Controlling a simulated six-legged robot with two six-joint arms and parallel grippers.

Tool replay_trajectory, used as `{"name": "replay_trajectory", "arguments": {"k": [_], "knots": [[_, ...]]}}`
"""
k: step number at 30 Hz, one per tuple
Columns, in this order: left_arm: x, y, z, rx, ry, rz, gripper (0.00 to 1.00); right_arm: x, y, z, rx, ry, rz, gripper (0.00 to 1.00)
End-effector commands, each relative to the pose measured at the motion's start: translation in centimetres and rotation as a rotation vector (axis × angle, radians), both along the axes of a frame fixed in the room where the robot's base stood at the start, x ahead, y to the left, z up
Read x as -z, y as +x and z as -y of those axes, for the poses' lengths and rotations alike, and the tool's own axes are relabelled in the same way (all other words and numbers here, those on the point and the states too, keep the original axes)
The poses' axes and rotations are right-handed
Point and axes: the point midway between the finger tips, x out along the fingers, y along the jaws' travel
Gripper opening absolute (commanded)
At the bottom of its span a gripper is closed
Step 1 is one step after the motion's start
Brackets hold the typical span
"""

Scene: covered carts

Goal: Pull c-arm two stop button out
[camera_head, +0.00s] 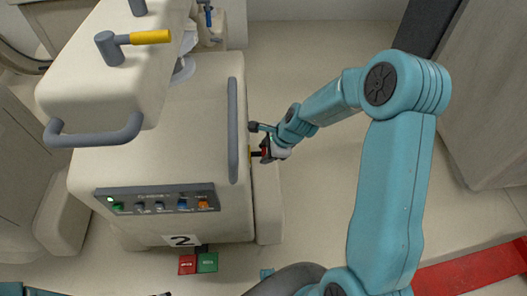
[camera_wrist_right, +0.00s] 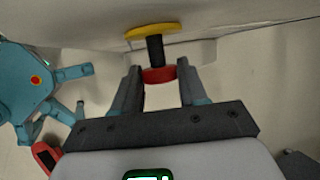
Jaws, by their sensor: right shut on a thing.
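The c-arm two unit (camera_head: 165,165) is a cream covered cart with a label "2" (camera_head: 182,240) low on its front. Its stop button (camera_wrist_right: 160,75) has a red head on a black stem, standing out from a yellow base (camera_wrist_right: 152,31) on the cart's right side. My right gripper (camera_head: 262,148) is at that side, beside the grey vertical handle. In the right wrist view its two fingers (camera_wrist_right: 157,80) are on either side of the red head and are shut on it. The black stem shows between head and base. My left gripper is not in view.
A grey handle (camera_head: 233,130) runs along the cart's right edge, close to my gripper. A control panel (camera_head: 160,200) is on the front, with red (camera_head: 187,264) and green (camera_head: 207,262) pedals below. Open floor (camera_head: 320,180) lies to the right, then a grey covered unit (camera_head: 495,100).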

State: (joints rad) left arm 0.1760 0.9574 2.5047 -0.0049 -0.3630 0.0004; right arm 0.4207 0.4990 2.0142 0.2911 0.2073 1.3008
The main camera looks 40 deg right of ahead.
Motion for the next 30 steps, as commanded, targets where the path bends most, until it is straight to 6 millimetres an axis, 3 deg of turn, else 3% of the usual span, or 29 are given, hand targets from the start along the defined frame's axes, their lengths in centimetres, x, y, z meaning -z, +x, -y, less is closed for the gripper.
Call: {"name": "replay_trajectory", "arguments": {"k": [2,8,9,11,12,23,30], "knots": [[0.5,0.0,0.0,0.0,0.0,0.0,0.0,0.3,-0.5,0.8,0.004,-0.001,-0.001,0.0],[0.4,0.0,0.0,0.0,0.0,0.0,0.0,0.2,-0.6,0.9,0.002,-0.001,-0.003,0.0],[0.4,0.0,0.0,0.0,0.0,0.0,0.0,0.2,-0.6,0.9,0.002,-0.001,-0.003,0.45],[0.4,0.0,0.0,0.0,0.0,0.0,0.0,0.2,-0.6,0.9,0.003,-0.002,-0.002,0.65],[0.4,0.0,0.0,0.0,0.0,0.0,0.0,0.2,-0.6,0.9,0.003,-0.002,-0.002,0.69],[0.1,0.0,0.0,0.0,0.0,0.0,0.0,-0.7,-0.8,1.0,0.002,-0.001,0.0,0.69],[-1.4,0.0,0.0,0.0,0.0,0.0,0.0,-5.6,-2.9,2.1,0.004,-0.004,0.004,0.69]]}}
